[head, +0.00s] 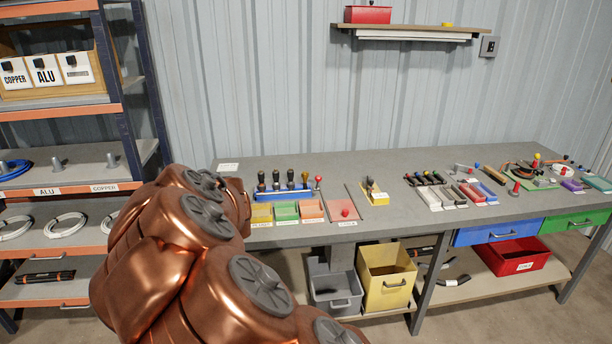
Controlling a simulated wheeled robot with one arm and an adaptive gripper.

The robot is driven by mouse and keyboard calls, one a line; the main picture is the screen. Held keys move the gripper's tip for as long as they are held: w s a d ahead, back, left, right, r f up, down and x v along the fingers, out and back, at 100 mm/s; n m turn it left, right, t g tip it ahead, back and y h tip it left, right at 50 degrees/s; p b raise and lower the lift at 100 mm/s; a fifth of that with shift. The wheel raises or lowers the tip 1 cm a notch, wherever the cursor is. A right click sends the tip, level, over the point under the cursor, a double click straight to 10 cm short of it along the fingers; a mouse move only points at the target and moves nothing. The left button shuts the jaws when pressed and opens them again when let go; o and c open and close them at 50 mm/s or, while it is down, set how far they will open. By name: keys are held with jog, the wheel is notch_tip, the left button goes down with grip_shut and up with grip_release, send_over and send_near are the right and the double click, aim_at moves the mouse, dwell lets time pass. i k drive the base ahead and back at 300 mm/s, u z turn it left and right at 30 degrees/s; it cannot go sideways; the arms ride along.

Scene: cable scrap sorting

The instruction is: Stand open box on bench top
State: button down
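The grey bench top (420,229) runs across the middle and right, with clear stretches between groups of tools. Open boxes stand on the bench's lower shelf: a grey one (335,293) with a handle, a taller yellow one (387,292) beside it, and a red one (513,262) further right. I cannot tell which of them the task means. My copper-coloured arm fills the lower left and hides the bench's left front corner. My gripper is not in view.
Screwdrivers in a blue rack (286,195), small coloured trays (285,212) and hand tools stand on the bench. Blue (498,231) and green (573,222) drawers hang below its right front. A shelving rack (62,110) with cables and labelled boxes stands left.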

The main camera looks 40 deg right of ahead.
aim_at(330, 170)
jog(key=z, duration=1.75)
jog(key=i, duration=2.05)
jog(key=u, duration=1.95)
